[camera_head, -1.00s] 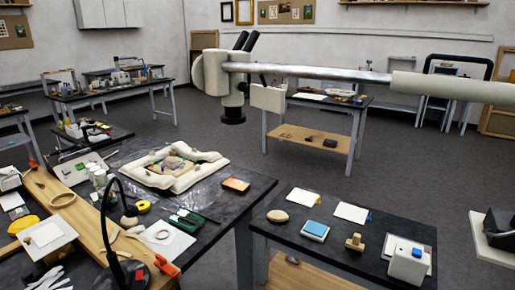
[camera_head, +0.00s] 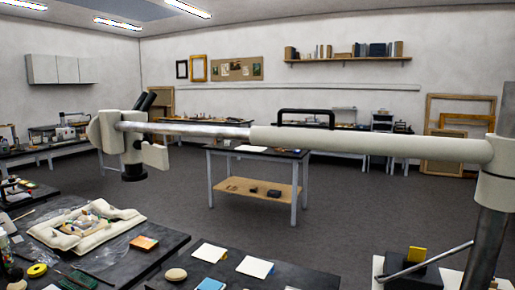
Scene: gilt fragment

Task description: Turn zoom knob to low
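A cream stereo microscope head (camera_head: 131,147) with two black eyepieces (camera_head: 145,101) hangs at the left end of a long horizontal boom (camera_head: 370,144). A black objective end (camera_head: 134,173) points down from it. A pale round part (camera_head: 95,131) shows on the head's left side and a flat pale block (camera_head: 155,156) on its right. I cannot make out which part is the zoom knob, nor its setting. Neither of my grippers is in view.
The boom joins a metal post (camera_head: 490,215) at the right. Below the head, a dark table holds a white cushion (camera_head: 85,230) with a fragment on it. Another dark table (camera_head: 300,277) with white cards is at the front. Open grey floor (camera_head: 370,210) lies beyond.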

